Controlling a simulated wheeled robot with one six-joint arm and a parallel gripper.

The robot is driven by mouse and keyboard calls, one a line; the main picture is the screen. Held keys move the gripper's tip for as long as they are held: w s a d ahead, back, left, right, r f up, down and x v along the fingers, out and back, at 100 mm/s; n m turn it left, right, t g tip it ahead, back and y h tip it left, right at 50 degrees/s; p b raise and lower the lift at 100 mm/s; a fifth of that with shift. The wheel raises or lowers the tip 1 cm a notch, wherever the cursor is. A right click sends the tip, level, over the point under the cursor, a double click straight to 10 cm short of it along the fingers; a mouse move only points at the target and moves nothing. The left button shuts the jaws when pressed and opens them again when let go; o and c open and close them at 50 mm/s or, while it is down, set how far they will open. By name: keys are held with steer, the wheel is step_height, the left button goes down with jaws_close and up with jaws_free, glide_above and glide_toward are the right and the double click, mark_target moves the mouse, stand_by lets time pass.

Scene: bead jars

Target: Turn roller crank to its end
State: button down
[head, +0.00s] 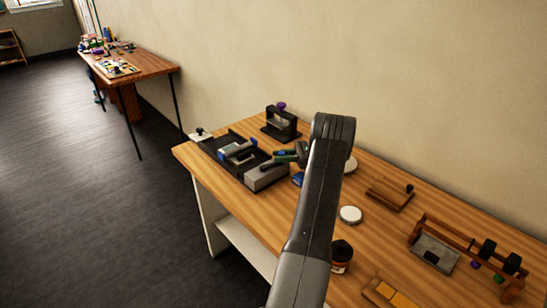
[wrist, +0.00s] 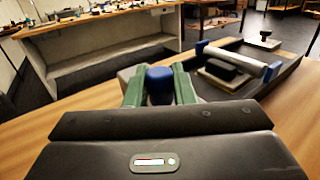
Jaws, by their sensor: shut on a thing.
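My gripper (head: 287,156) is at the right end of a black press bed (head: 208,145) on the wooden bench. In the wrist view its green fingers (wrist: 160,88) are shut on a blue knob (wrist: 160,74), which looks like the crank's handle. The crank arm below the knob is hidden by the fingers and gripper body. A pale roller bar with blue ends (wrist: 232,58) lies across the bed, beside a dark block on a light plate (wrist: 228,70). The roller also shows in the head view (head: 238,150).
A black stand with a purple knob (head: 281,121) is behind the press. A white round lid (head: 350,214), a dark jar (head: 341,256) and a wooden rack (head: 455,240) are to the right. The bench's front left edge is close to the press.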

steer(key=shift+g, duration=0.3)
stand_by(0.4)
steer(key=c, duration=1.3)
jaws_free()
steer(key=shift+o, duration=0.2)
steer(key=shift+p, duration=0.3)
step_height(320, 180, up, 10)
steer(key=p, duration=1)
